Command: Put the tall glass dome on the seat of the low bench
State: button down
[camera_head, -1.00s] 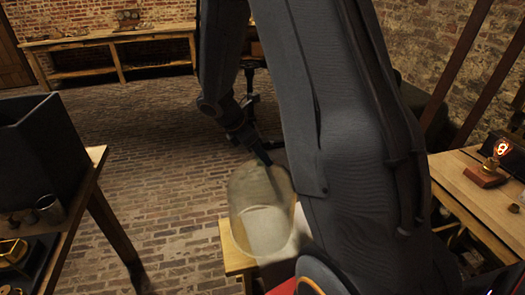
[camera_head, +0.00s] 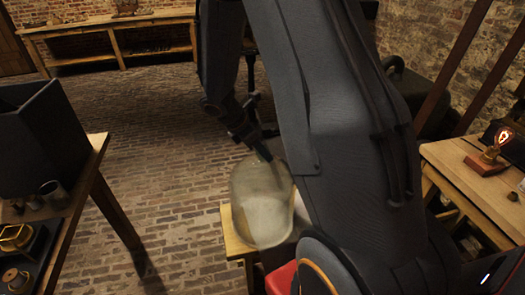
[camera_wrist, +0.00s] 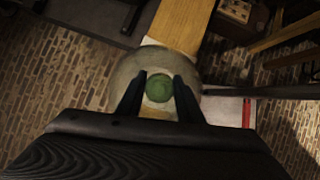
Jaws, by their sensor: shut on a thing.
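The tall glass dome (camera_head: 258,212) is clear and rounded, and looks slightly tilted in the head view. My gripper (camera_head: 266,155) is above it, shut on its top knob. In the wrist view, the two fingers (camera_wrist: 159,97) stand either side of the green round knob, with the glass dome (camera_wrist: 122,72) spreading around them. The low bench (camera_head: 236,240) has a pale wooden top and lies behind and below the dome; its wooden top also shows in the wrist view (camera_wrist: 182,22). I cannot tell whether the dome touches the bench. My arm hides the bench's right part.
A red thing (camera_head: 280,279) is close to the bench. A table with a dark box (camera_head: 38,135) and jars stands at left. A wooden table (camera_head: 462,178) with a glowing lamp (camera_head: 487,158) stands at right. Brick floor (camera_head: 165,150) is open at left of the bench.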

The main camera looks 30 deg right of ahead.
jog(key=shift+s+f, duration=0.1)
jog(key=shift+f, duration=0.15)
jog(key=shift+s+a+f, duration=0.1)
jog(key=shift+s+f, duration=0.1)
jog(key=shift+f, duration=0.15)
jog(key=c, duration=1.2)
grip_release()
jog(key=shift+f, duration=0.2)
jog(key=shift+r, duration=0.1)
jog(key=shift+w+r, duration=0.1)
jog(key=shift+r, duration=0.15)
jog(key=d+b+v, duration=0.1)
jog(key=v, duration=1.1)
jog(key=s+a+f+m+y, duration=0.1)
jog(key=s+a+m+y, duration=0.1)
jog(key=s+m, duration=0.3)
jog(key=s+a+f+m+y, duration=0.1)
jog(key=s+a+m+y, duration=0.1)
jog(key=s+a+m, duration=0.2)
jog(key=s+a+f+m+t+y, duration=0.1)
jog(key=s+a+m+y, duration=0.1)
jog(key=s+m, duration=0.4)
jog(key=shift+s+a+m, duration=0.15)
jog(key=shift+a+m, duration=0.75)
jog(key=shift+m, duration=0.3)
